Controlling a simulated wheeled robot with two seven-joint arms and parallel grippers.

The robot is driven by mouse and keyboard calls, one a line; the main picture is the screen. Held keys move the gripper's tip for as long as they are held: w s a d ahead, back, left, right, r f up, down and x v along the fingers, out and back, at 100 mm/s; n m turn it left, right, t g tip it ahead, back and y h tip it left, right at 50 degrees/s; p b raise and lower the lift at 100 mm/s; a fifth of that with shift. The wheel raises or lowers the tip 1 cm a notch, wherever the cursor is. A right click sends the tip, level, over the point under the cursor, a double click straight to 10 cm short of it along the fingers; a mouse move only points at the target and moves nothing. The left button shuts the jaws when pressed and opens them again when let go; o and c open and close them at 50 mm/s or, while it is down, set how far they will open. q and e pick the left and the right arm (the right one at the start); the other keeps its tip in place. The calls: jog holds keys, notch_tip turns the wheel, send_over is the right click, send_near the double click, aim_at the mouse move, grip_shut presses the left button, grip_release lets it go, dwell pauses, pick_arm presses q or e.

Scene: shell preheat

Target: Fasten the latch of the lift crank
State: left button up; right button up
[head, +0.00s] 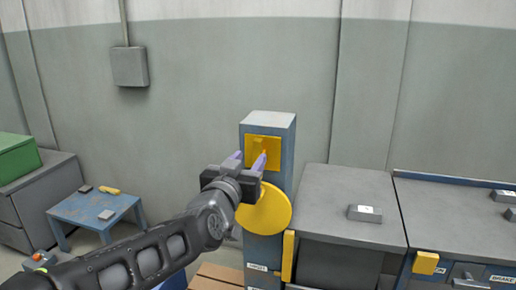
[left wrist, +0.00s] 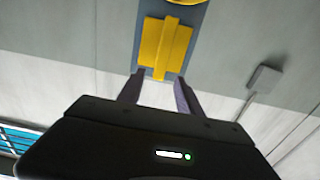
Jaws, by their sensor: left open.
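The lift crank's blue post (head: 284,150) stands mid-picture in the head view. A yellow plate (head: 277,143) with a raised yellow bar, seemingly the latch, is near its top; a small orange part shows at its edge. The plate also shows in the left wrist view (left wrist: 153,42), with the bar (left wrist: 170,45) running along it. A yellow disc (head: 268,212) sits lower on the post, partly hidden by my arm. My left gripper (head: 250,157) is open and empty, its fingers pointing at the plate. In the left wrist view, the gripper (left wrist: 159,78) appears just short of the plate.
Grey-topped cabinets (head: 340,185) stand right of the post, with a small grey box (head: 364,213) on top. A low blue table (head: 75,207) stands at the left. A green box (head: 15,158) rests on a grey cabinet. A grey box (head: 130,67) hangs on the wall.

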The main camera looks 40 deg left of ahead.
aim_at(257, 150)
pick_arm(q)
jog(key=x, duration=0.7)
jog(key=shift+w+a, duration=0.15)
jog(key=shift+w, duration=0.25)
jog(key=shift+c, duration=0.4)
grip_shut()
